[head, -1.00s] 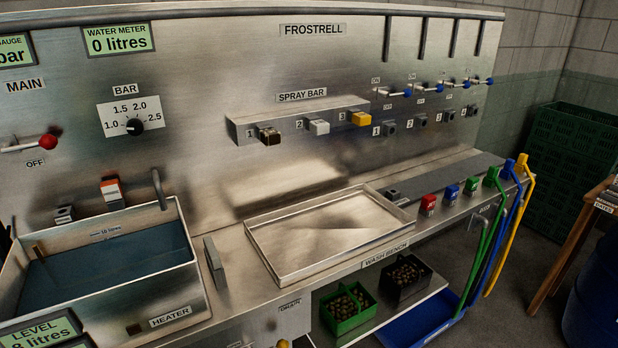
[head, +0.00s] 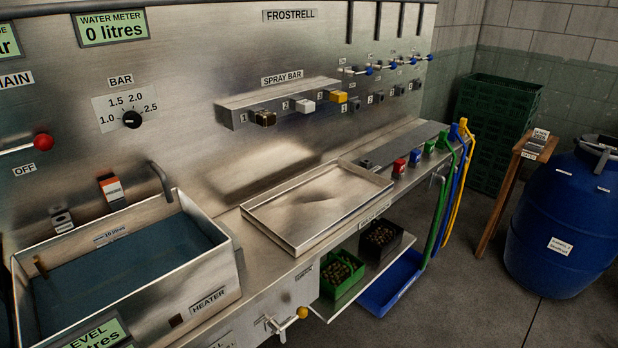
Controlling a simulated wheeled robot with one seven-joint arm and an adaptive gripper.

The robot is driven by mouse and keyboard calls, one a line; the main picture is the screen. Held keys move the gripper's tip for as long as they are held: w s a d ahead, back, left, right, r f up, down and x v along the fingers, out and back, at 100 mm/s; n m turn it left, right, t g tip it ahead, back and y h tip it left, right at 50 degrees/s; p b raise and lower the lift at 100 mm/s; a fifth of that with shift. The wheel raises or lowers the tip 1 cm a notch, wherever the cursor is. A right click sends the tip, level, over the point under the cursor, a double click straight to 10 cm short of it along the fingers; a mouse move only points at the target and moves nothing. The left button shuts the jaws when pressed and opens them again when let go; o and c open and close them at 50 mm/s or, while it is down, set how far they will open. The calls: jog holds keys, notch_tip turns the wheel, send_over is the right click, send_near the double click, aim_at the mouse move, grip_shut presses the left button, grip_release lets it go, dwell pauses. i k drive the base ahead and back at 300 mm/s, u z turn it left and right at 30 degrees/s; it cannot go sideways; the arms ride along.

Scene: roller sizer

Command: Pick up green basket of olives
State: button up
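The green basket (head: 334,289) of olives sits on the lower shelf under the wash bench, in the lower middle of the head view. Dark olives (head: 342,267) show inside it. A black basket (head: 398,255), also with olives, stands just behind it to the right on the same shelf. My gripper is not in view.
A blue tray (head: 388,297) lies right of the baskets. A yellow-handled drain tap (head: 301,313) sticks out left of the green basket. A metal tray (head: 318,199) lies on the bench above. A blue drum (head: 565,225) and a wooden table (head: 503,196) stand right, with open floor between.

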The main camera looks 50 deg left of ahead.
aim_at(341, 270)
jog(key=u, duration=1.35)
jog(key=i, duration=1)
